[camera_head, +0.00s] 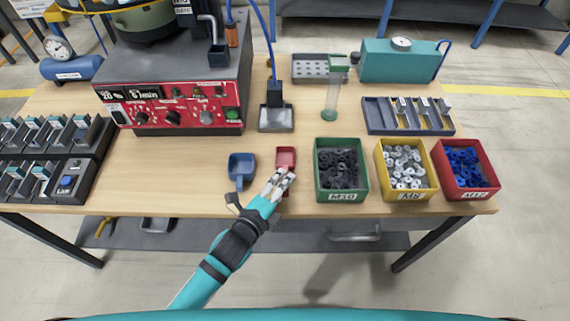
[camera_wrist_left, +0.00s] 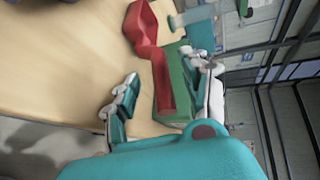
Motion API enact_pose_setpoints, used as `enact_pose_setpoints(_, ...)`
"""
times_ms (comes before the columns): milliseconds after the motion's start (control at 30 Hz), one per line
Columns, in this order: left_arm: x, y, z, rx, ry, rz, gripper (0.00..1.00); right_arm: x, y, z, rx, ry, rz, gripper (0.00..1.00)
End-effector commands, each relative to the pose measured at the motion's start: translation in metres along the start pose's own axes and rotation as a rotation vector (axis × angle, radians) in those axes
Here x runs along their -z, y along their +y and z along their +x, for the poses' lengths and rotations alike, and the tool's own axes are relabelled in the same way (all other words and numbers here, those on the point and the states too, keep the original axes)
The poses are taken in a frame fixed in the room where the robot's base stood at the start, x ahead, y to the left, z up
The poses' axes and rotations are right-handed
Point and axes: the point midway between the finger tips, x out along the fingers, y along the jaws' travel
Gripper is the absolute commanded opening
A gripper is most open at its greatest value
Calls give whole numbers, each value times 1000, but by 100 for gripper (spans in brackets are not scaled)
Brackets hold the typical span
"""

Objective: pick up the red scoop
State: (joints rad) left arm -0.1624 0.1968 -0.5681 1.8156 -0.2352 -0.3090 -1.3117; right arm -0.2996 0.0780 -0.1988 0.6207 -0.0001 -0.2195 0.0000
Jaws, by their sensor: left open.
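The red scoop (camera_head: 286,156) lies on the table between the blue scoop and the green bin, its pan toward the back. My left gripper (camera_head: 280,178) is open at its near side and covers most of the handle in the head view. In the left wrist view the red scoop (camera_wrist_left: 143,24) shows its pan beyond the fingertips. Its handle runs back between the open fingers of the left gripper (camera_wrist_left: 163,75), closer to the right-hand finger. I cannot tell whether that finger touches it. My right gripper is not in view.
A blue scoop (camera_head: 241,168) lies just left of the gripper. The green bin (camera_head: 342,196) of dark parts stands close on the right, then a yellow bin (camera_head: 410,193) and a red bin (camera_head: 472,190).

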Motion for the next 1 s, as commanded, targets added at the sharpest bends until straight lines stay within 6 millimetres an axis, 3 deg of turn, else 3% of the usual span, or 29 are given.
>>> enact_pose_setpoints(167,0,-1,21,1,0,1,47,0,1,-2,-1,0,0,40)
enact_pose_setpoints(433,0,0,23,0,1,1,46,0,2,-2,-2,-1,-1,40)
enact_pose_setpoints(767,0,0,22,0,1,1,2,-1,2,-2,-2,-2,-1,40)
enact_pose_setpoints(1000,0,-1,22,2,1,1,0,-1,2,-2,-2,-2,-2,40)
